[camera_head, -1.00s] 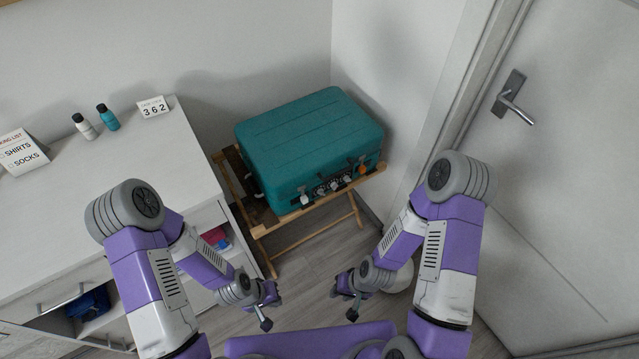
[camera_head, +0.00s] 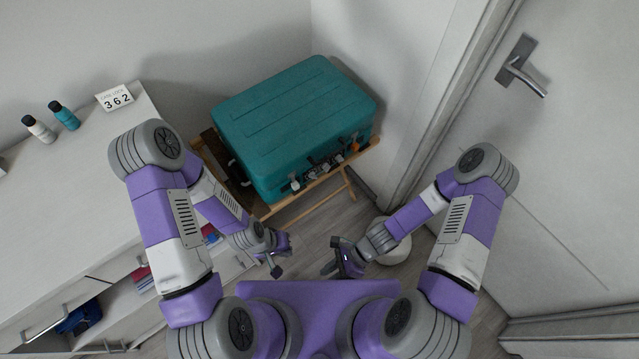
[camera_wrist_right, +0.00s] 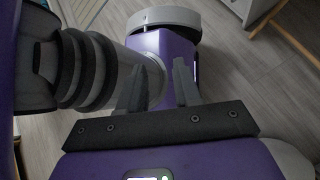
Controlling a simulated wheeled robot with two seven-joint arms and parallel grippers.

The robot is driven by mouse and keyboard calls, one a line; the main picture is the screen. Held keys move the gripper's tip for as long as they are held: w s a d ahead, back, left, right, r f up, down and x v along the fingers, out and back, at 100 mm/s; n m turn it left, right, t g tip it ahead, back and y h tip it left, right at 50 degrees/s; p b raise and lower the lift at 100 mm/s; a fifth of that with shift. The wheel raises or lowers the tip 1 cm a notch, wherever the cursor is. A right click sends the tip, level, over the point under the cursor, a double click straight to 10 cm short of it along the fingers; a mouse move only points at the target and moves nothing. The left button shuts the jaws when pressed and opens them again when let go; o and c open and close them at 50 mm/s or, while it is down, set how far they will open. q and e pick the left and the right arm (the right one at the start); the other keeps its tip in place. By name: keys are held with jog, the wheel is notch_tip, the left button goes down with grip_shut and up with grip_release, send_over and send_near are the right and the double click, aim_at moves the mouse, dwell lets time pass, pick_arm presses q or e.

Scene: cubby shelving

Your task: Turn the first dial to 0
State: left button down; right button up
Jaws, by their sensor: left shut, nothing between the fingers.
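A teal suitcase (camera_head: 290,120) lies flat on a wooden folding stand (camera_head: 290,208) near the wall corner. A row of small dials (camera_head: 325,168) sits on its front face between a whitish latch (camera_head: 295,183) and an orange latch piece (camera_head: 355,143). The dials' numbers are too small to read. My left gripper (camera_head: 277,270) is shut and empty, below and in front of the suitcase, apart from it. My right gripper (camera_head: 330,268) is also in front of and below the suitcase; its fingers are apart and empty in the right wrist view (camera_wrist_right: 159,88).
A card reading 362 (camera_head: 115,97) stands on the white cabinet (camera_head: 70,190) at left, near a white bottle (camera_head: 38,129) and a teal bottle (camera_head: 64,115). A door (camera_head: 590,130) with a handle is at right. Floor shows between cabinet and door.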

jog(key=w+a+r+m+t+y+b, duration=0.15)
jog(key=w+a+m+y, duration=0.35)
jog(key=m, duration=0.6)
jog(key=m+t+h+b, duration=0.1)
jog(key=m+t+h, duration=0.2)
jog(key=m+t, duration=1.95)
send_near(313, 177)
notch_tip(313, 177, up, 3)
jog(key=d+m+g, duration=0.1)
jog(key=m+g, duration=0.4)
jog(key=b+x, duration=0.2)
jog(key=x, duration=0.5)
jog(key=shift+w, duration=0.35)
jog(key=shift+n, duration=0.25)
grip_shut()
